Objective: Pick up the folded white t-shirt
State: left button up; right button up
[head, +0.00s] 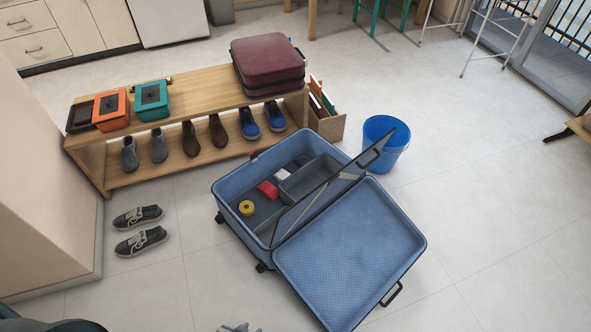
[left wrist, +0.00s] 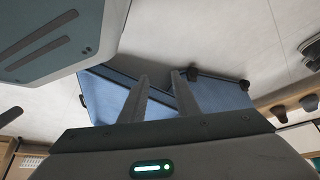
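I cannot make out a folded white t-shirt in either view. An open blue suitcase (head: 350,250) lies on the floor in the head view, its two halves spread apart. Its far half holds a yellow roll (head: 247,208), a red item (head: 268,190) and a small pale item (head: 303,161), too small to identify. My left gripper (left wrist: 161,76) is open and empty in the left wrist view, with the blue suitcase (left wrist: 215,95) beyond its fingers. A small grey tip at the head view's bottom edge may be part of it. My right gripper is not in view.
A wooden bench (head: 195,92) carries a maroon suitcase (head: 268,62) and boxes, with several shoes below. A blue bucket (head: 383,140) stands behind the open suitcase. Grey sneakers (head: 140,241) lie at the left.

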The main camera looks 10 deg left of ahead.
aim_at(282, 175)
jog(key=j+z, duration=0.15)
jog(key=z, duration=0.3)
jog(key=j+z, duration=0.2)
jog(key=z, duration=0.3)
jog(key=j+z, duration=0.2)
jog(key=j, duration=0.25)
jog(key=k+j+z, duration=0.15)
jog(key=j, duration=0.3)
jog(key=j+z, duration=0.2)
jog(key=j, duration=0.25)
jog(key=k+j+z, duration=0.2)
jog(key=j, duration=0.2)
jog(key=k+j, duration=0.1)
jog(key=j, duration=0.3)
jog(key=k+j, duration=0.1)
jog(key=j, duration=0.35)
jog(key=k+j, duration=0.15)
jog(key=j, duration=0.25)
